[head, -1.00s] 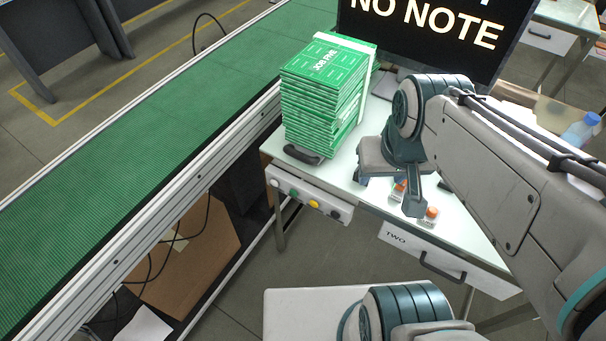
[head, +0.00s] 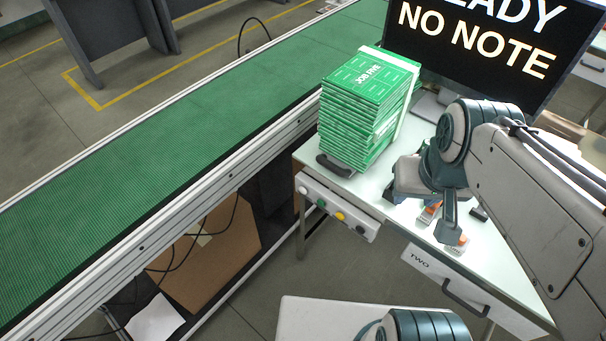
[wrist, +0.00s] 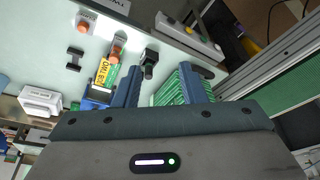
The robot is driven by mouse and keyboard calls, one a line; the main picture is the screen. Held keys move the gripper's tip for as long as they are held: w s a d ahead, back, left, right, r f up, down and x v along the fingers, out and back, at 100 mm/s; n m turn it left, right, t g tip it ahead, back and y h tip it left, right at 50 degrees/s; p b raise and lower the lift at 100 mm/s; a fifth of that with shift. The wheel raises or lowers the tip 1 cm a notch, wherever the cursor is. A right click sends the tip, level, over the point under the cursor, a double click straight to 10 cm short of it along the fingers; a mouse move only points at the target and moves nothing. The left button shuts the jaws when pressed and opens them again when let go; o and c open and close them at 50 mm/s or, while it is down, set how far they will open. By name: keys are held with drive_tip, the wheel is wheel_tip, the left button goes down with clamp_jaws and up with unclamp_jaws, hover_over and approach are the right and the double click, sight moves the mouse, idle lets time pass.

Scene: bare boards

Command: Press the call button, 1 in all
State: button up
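A pale button panel (head: 338,210) is fixed along the table's front edge, below the green stack. It carries a white button (head: 302,190), a green button (head: 321,203), a yellow button (head: 340,216) and a black button (head: 360,229). No legend can be read, so I cannot tell which is the call button. The panel (wrist: 192,36) also shows at the top of the wrist view. My gripper (wrist: 160,80) is open and empty, its two fingers apart. In the head view it is above the table, right of the panel and not touching it.
A tall stack of green packets (head: 362,110) stands behind the panel. Small orange-topped items (head: 430,212) lie under my gripper. A screen (head: 480,40) reads "NO NOTE". The green conveyor (head: 170,150) runs along the left. A drawer marked TWO (head: 440,275) is right of the panel.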

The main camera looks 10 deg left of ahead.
clamp_jaws()
idle(1.5)
